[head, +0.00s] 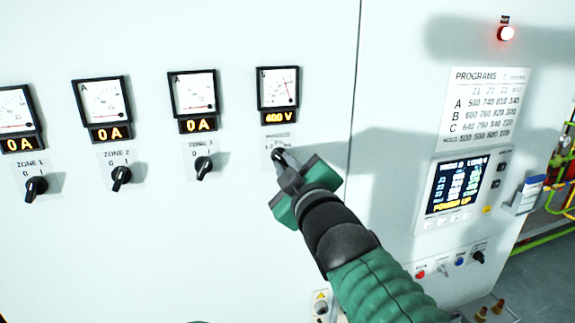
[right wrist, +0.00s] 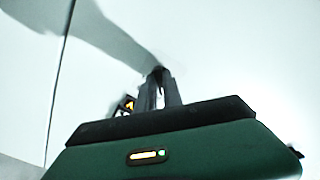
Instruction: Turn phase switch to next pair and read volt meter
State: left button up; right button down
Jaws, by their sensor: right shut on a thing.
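The phase switch (head: 280,153) is a small dark knob on the white cabinet, below the volt meter. My right gripper (head: 284,158) is shut on it and hides most of the knob and part of its label. In the right wrist view the dark fingers (right wrist: 158,85) meet at the knob against the white panel. The volt meter (head: 278,88) is a square dial with a needle, and its display (head: 279,118) reads 400 V. My left gripper is not in view.
Three ammeters (head: 192,93) to the left each read 0 A, with the zone switches (head: 203,167) below them. A program screen (head: 458,184), a row of small controls (head: 459,260) and a lit red lamp (head: 505,33) are on the right panel.

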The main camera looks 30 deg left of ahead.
jog(key=shift+r, duration=0.2)
jog(key=m+b, duration=0.3)
jog(key=m, duration=0.2)
jog(key=shift+b, duration=0.35)
jog(key=shift+s+r+m+b, duration=0.15)
jog(key=shift+m+b, duration=0.5)
jog(key=shift+m, duration=1.15)
jog(key=c, duration=1.6)
grip_release()
jog(key=shift+o, duration=0.6)
jog(key=shift+w+a+f, duration=0.2)
jog(key=shift+f, duration=0.05)
